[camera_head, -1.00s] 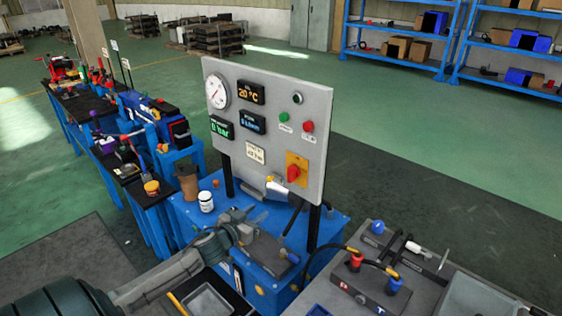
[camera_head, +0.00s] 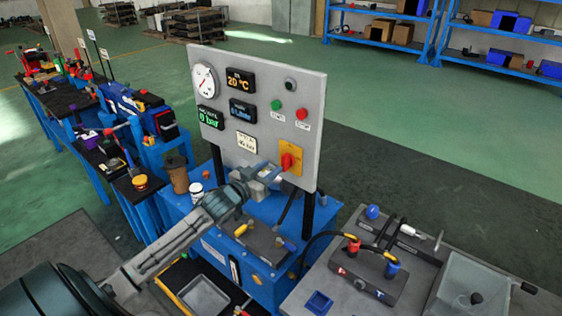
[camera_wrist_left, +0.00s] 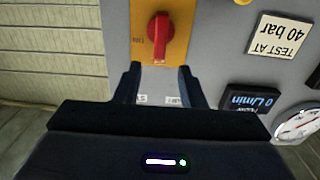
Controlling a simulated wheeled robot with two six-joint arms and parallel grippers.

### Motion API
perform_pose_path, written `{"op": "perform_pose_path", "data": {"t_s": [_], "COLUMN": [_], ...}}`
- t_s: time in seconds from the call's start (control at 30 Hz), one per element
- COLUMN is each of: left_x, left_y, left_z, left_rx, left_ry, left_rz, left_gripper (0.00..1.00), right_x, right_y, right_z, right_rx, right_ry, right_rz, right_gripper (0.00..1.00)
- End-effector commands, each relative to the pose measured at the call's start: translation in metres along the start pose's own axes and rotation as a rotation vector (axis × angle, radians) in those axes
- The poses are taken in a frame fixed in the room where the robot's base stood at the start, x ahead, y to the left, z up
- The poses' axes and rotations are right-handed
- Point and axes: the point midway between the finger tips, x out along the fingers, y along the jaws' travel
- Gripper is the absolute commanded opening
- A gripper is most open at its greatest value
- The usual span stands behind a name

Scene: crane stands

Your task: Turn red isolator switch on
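The red isolator switch (camera_head: 287,161) sits on a yellow plate (camera_head: 292,154) at the lower right of the grey panel. In the left wrist view the red knob (camera_wrist_left: 159,38) is at the top, its grip upright in the picture. My left gripper (camera_head: 275,170) is in front of the panel, just beside the knob. In the left wrist view my left gripper (camera_wrist_left: 158,74) is open, its two fingers apart and pointing at the knob, with nothing between them. I cannot tell if a fingertip touches the plate. The right gripper is not in view.
The panel (camera_head: 255,72) also carries a gauge (camera_head: 204,81), displays and green and red buttons. Below it are a blue bench (camera_head: 215,240), a white jar (camera_head: 197,193) and a brown cup (camera_head: 177,175). A grey table (camera_head: 340,275) with hoses stands at the right.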

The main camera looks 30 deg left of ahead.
Motion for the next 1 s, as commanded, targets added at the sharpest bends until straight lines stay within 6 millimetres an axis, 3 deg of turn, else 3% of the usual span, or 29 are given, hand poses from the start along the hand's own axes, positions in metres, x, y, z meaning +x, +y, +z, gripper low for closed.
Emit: {"op": "perform_pose_path", "data": {"t_s": [0.5, 0.9, 1.0], "left_x": [0.055, 0.06, 0.06], "left_y": [0.0, 0.001, 0.001], "left_z": [-0.001, 0.0, 0.0], "left_rx": [0.0, 0.001, 0.001], "left_ry": [0.002, 0.001, 0.001], "left_rz": [0.001, 0.003, 0.003], "left_gripper": [0.36, 0.36, 0.17], "right_x": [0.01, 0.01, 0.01], "right_y": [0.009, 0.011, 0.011], "right_z": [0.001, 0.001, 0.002], "right_rx": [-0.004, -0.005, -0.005], "right_ry": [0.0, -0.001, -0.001], "right_rz": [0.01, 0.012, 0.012], "right_gripper": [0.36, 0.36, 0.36]}}
